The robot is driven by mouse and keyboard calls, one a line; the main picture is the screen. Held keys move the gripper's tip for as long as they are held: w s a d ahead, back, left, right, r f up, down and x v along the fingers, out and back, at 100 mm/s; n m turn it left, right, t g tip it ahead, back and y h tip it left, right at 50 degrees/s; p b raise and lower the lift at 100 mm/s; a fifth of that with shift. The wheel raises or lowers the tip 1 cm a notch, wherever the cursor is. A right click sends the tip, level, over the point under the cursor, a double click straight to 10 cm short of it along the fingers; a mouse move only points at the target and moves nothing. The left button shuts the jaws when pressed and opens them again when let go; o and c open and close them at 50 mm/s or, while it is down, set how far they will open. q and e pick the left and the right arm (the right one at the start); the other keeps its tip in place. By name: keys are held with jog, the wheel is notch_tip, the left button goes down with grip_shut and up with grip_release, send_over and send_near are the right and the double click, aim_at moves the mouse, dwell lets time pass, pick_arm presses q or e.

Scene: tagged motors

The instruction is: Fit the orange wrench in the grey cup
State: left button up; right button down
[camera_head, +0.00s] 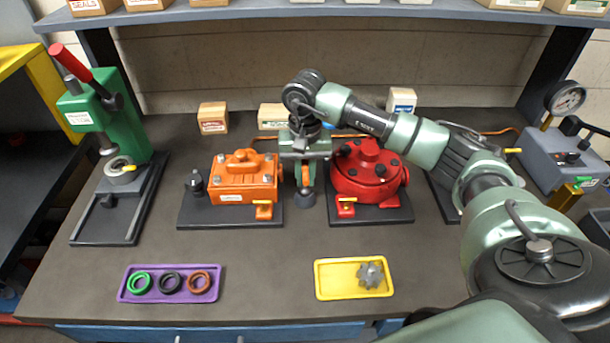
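My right gripper (305,183) reaches in from the right and points down between the orange and red units. An upright orange piece, which looks like the orange wrench (305,173), shows between its fingers, and the gripper appears shut on it. The gripper hides most of the wrench. A small dark grey cup (305,200) stands on the bench directly below the fingertips. I cannot tell whether the wrench's lower end is inside the cup or just above it. My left gripper is not in view.
An orange motor unit (243,181) stands close to the left of the cup, a red round unit (366,170) close to the right. In front are a purple tray (125,290) with rings and a yellow tray (328,283) with a gear. The bench between them is clear.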

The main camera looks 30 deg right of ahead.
aim_at(305, 163)
jog(key=shift+f+b, duration=0.55)
jog(key=shift+f, duration=0.1)
jog(key=c, duration=1.3)
grip_release()
jog(key=shift+r+p, duration=1.7)
jog(key=shift+r, duration=1.35)
